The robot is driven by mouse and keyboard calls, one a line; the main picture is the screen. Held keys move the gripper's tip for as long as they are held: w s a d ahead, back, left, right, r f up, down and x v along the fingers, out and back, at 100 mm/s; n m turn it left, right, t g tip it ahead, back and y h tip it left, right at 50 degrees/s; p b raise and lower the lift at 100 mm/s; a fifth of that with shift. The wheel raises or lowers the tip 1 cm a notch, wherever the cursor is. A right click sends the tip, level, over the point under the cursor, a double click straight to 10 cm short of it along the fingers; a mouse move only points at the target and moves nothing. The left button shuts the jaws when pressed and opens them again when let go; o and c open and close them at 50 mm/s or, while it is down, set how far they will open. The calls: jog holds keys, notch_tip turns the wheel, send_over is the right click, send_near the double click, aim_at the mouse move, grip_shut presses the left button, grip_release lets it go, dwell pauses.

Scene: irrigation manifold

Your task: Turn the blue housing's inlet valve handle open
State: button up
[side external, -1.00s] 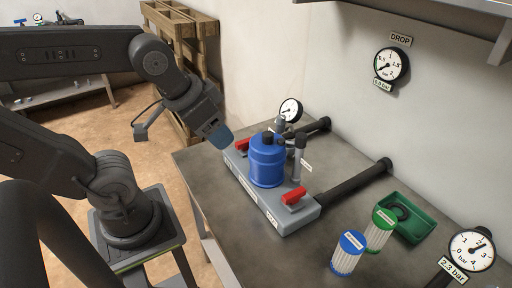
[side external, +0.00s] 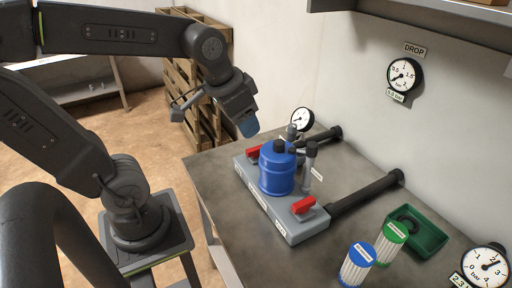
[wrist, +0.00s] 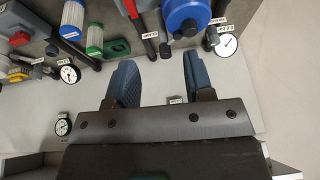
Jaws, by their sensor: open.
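The blue housing (side external: 277,172) stands upright on a grey manifold block (side external: 265,203) on the table. One red valve handle (side external: 303,206) is on the block's near right end. Another red handle (side external: 253,152) is at the far left end, partly behind the housing. The block's labels are too small to read surely, so I cannot tell which handle is the inlet's. In the wrist view the housing (wrist: 186,14) and one red handle (wrist: 131,8) show at the top edge. My gripper (side external: 248,127) is open and empty, above and beyond the far left handle, apart from everything. Its two fingers (wrist: 160,80) are spread.
Two dark pipes (side external: 365,192) run from the block toward the wall. A gauge (side external: 302,120) stands behind the housing. Blue-topped (side external: 357,264) and green-topped (side external: 390,242) filter cartridges and a green tray (side external: 425,238) are at right. A shelf (side external: 430,8) overhangs the wall.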

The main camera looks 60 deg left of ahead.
jog(key=w+a+f+g, duration=0.2)
jog(key=w+a+f, duration=0.1)
jog(key=w+a, duration=0.5)
jog(key=g, duration=0.2)
send_near(256, 148)
notch_tip(256, 148, down, 9)
jog(key=shift+w+a+f, duration=0.15)
jog(key=shift+f, duration=0.05)
grip_shut()
